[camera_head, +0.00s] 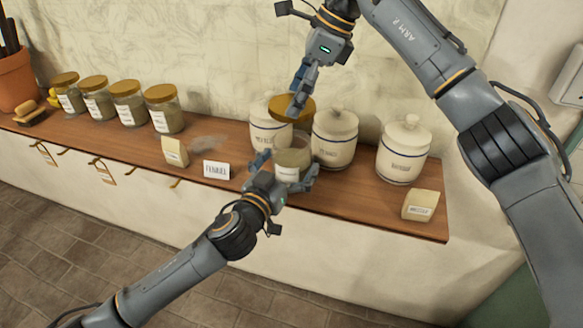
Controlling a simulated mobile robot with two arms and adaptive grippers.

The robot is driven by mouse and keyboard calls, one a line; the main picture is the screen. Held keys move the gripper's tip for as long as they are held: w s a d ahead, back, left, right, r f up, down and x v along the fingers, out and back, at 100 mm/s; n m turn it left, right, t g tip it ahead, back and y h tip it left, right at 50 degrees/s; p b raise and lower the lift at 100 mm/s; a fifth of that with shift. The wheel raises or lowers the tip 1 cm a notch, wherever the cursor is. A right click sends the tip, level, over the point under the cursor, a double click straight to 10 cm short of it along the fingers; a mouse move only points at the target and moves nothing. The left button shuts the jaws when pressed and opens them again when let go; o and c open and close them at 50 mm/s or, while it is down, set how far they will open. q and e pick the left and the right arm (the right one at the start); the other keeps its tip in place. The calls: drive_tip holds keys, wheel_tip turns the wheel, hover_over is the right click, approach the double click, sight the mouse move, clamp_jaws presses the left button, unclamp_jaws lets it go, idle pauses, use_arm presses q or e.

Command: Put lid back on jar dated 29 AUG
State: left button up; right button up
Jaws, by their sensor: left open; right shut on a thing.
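An open glass jar (292,158) with greenish contents and a white label stands on the wooden shelf (235,150). The date on its label is too small to read. My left gripper (286,172) is open, with one finger to each side of this jar in the picture; I cannot tell whether they touch it. My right gripper (299,100) is shut on a gold-brown lid (281,107) and holds it above and slightly behind the jar in the picture. The lid partly covers the white canister behind it.
White lidded canisters (334,140) (403,152) stand behind and right of the jar; another (266,131) is behind it. Several lidded glass jars (163,112) stand at left. A name card (216,170) and paper packets (175,151) (420,206) are on the shelf, near its front edge.

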use_arm(q)
drive_tip(key=shift+w+d, duration=0.2)
drive_tip(key=shift+w, duration=0.2)
drive_tip(key=c, duration=1.6)
drive_tip(key=shift+c, duration=0.3)
use_arm(e)
hover_over(290, 139)
drive_tip(key=d, duration=0.1)
drive_tip(key=shift+d+f, duration=0.15)
drive_tip(key=shift+f, duration=2.25)
drive_tip(key=shift+f, duration=0.9)
drive_tip(key=shift+f, duration=0.5)
